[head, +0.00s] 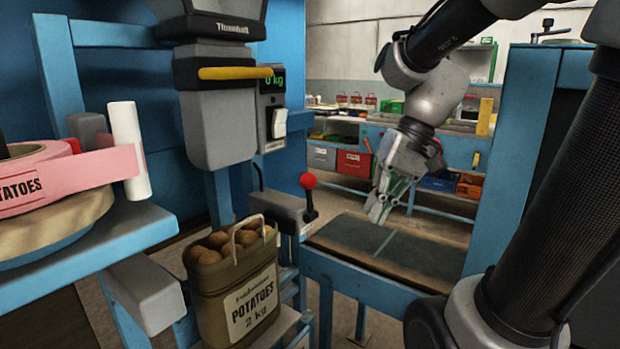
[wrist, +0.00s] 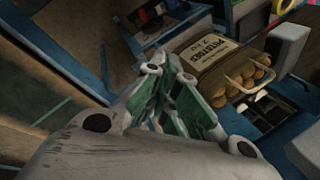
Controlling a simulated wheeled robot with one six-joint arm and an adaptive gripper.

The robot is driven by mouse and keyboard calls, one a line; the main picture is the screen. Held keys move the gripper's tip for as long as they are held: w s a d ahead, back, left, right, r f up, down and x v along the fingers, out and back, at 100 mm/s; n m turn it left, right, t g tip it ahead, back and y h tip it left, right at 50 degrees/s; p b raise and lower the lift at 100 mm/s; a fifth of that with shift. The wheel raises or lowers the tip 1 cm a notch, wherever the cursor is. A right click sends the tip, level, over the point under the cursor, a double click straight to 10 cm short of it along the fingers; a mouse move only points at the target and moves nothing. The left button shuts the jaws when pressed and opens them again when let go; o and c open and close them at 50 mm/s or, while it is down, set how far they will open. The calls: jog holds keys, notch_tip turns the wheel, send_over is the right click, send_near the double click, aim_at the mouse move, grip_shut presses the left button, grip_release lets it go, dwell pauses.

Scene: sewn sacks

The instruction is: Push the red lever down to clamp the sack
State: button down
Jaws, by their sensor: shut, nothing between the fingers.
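The red lever (head: 308,181) has a red ball knob on a dark stem. It stands upright on a grey housing (head: 277,210) beside the sack. The olive sack (head: 208,310), labelled "POTATOES 2 kg", stands upright and open, with potatoes and a pale handle at its top. In the wrist view the sack (wrist: 196,50) lies beyond the fingers. A small red spot at the top of that view may be the knob. My gripper (head: 377,212) is shut and empty, pointing down to the right of the lever and apart from it.
A grey block (head: 146,293) is left of the sack. A filling spout (head: 215,125) with a yellow bar hangs above, beside a scale display (head: 271,80). A belt conveyor (head: 350,236) lies below my gripper. A pink label roll (head: 75,178) is at left. Open air separates gripper and lever.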

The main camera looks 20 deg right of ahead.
aim_at(310, 177)
jog(key=w+d+r+m+y, duration=0.1)
jog(key=w+y, duration=0.4)
jog(key=w, duration=0.4)
jog(key=w+d+r+m+t+y, duration=0.1)
jog(key=w+y, duration=0.4)
jog(key=w, duration=0.5)
jog(key=shift+m+t, duration=0.3)
jog(key=shift+w, duration=0.1)
jog(key=shift+s+a+f, duration=0.2)
jog(key=shift+s+a, duration=0.2)
jog(key=shift+a, duration=1.1)
jog(key=shift+s+a+f, duration=0.2)
jog(key=shift+s+a, duration=0.15)
jog(key=shift+a, duration=1.2)
jog(key=shift+s+a+f, duration=0.2)
jog(key=shift+s+a, duration=0.2)
jog(key=shift+a, duration=1.1)
